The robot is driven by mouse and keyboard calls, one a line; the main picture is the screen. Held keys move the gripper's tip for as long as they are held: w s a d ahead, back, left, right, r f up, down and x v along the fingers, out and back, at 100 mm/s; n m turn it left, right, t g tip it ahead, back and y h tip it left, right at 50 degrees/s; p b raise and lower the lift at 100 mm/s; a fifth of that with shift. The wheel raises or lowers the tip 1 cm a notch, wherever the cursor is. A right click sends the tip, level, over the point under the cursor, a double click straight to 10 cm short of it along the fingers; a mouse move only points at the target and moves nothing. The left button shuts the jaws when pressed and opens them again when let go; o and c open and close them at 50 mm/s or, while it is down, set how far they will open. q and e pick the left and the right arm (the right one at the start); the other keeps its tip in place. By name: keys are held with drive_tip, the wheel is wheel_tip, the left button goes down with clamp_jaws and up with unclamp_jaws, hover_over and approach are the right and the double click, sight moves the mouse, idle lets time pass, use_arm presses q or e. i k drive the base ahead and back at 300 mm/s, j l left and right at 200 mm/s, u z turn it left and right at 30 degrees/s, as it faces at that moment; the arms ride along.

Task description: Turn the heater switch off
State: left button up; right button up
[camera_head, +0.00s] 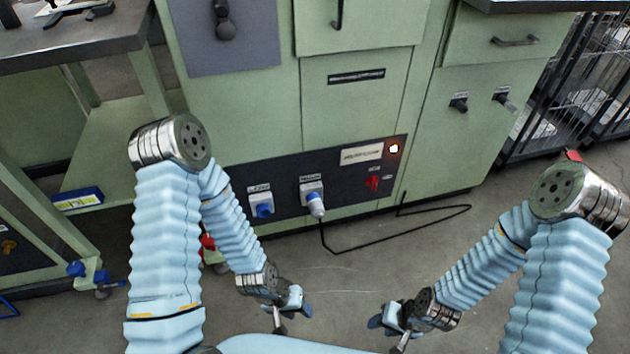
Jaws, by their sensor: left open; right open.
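My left gripper (292,312) is open and empty, low in front of the cabinet and apart from the panel. My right gripper (388,323) is open and empty, also low and apart from the switch. The fingers of both are small and partly hidden.
A blue socket (262,205) and a white-blue plug (314,200) with a black cable (432,225) are left of the switch. Two black knobs (459,104) (504,97) are on the right cabinet door. A workbench (70,40) stands left. The floor in front is mostly clear.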

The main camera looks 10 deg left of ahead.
sight(373, 181)
drive_tip(key=i+l+z, duration=0.15)
drive_tip(key=i+l, duration=0.15)
drive_tip(key=i, duration=0.15)
drive_tip(key=i+l+z, duration=0.15)
drive_tip(key=i+l, duration=0.15)
drive_tip(key=i, duration=0.15)
